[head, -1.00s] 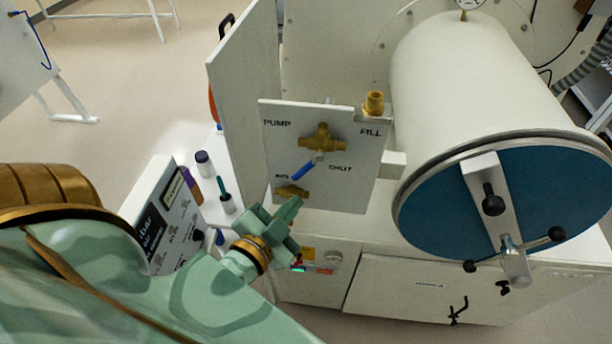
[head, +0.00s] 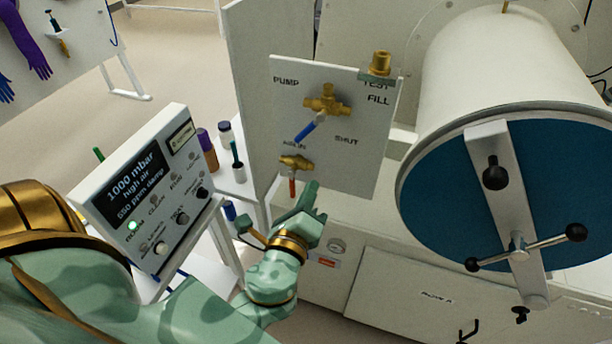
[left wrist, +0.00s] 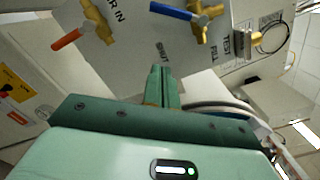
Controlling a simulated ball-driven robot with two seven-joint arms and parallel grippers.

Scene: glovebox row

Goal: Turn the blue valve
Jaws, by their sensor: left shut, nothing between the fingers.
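The blue valve handle (head: 304,132) sits on a brass valve body (head: 327,104) on a white panel (head: 365,165) marked PUMP, FILL and SHUT. The handle slants down to the left. In the left wrist view the blue handle (left wrist: 172,11) shows at the top. A second brass valve below it has an orange-red handle (head: 292,188), also in the left wrist view (left wrist: 66,40). My left gripper (head: 312,192) is shut and empty, below the blue handle and just right of the orange-red one. Its shut fingers (left wrist: 163,75) point up toward the panel. My right gripper is not in view.
A control box (head: 150,185) with a display reading 1000 mbar stands left of the panel. Small bottles (head: 226,135) stand on a white shelf behind it. A large white cylinder with a blue door (head: 560,190) and crossed handle fills the right side.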

